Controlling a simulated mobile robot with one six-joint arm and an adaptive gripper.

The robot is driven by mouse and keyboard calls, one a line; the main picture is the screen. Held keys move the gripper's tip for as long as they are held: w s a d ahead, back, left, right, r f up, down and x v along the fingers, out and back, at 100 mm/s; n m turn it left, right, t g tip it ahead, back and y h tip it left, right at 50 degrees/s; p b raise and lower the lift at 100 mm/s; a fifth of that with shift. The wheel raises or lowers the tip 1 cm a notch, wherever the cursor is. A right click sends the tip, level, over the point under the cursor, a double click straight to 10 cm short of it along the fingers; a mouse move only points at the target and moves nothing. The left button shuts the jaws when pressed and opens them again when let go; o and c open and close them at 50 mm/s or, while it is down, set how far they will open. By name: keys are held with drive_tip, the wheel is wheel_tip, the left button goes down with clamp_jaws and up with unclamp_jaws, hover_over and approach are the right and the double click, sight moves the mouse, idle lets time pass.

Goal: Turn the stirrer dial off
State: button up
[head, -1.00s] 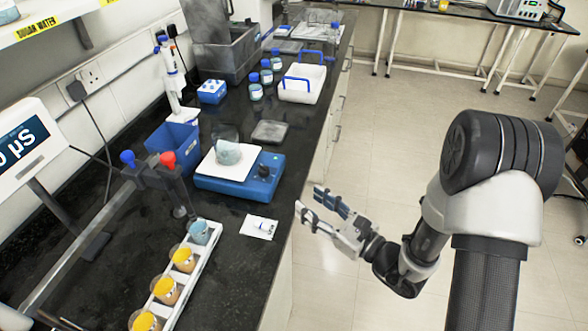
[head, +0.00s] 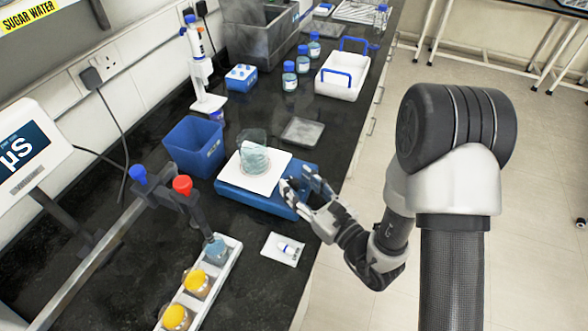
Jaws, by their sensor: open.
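The stirrer (head: 240,198) is a blue box with a white square top plate (head: 262,183) on the black bench. A glass beaker (head: 254,158) with pale blue liquid stands on the plate. My gripper (head: 298,183) is open at the stirrer's right front corner, with its fingers over the place where the dial is. The dial is hidden behind the fingers, so I cannot tell whether they touch it.
A small white card with a vial (head: 284,249) lies in front of the stirrer. A white rack (head: 226,266) with several capped containers is at the lower left. A blue bin (head: 194,146) stands left of the stirrer. A grey flat pad (head: 302,131) lies behind it.

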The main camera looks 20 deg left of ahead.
drive_tip(key=shift+w+a, duration=0.15)
drive_tip(key=shift+a, duration=0.15)
drive_tip(key=c, duration=1.1)
drive_tip(key=shift+o, duration=0.2)
